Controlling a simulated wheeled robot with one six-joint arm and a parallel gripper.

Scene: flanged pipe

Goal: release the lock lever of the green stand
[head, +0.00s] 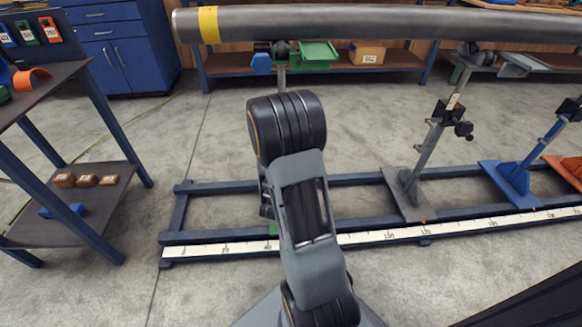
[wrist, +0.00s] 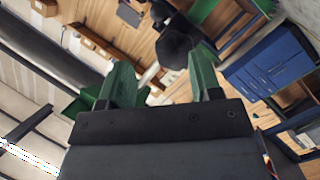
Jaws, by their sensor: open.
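The green stand stands mostly hidden behind my arm in the head view. Part of its green base (head: 273,229) shows by the rail, and its head (head: 283,50) shows under the pipe. In the wrist view my gripper (wrist: 160,66) has two green fingers spread apart with nothing between them that I can see held. A dark faceted knob (wrist: 175,46) lies just beyond the fingertips, nearer the right finger, with a pale rod beside it. I cannot tell whether it is the lock lever or whether a finger touches it. My gripper is hidden in the head view.
A long grey pipe (head: 380,24) with a yellow band crosses the top. A grey stand (head: 408,185) and a blue stand (head: 512,180) stand to the right on the blue rail frame (head: 172,238). A dark workbench (head: 60,85) is at left. Floor between is clear.

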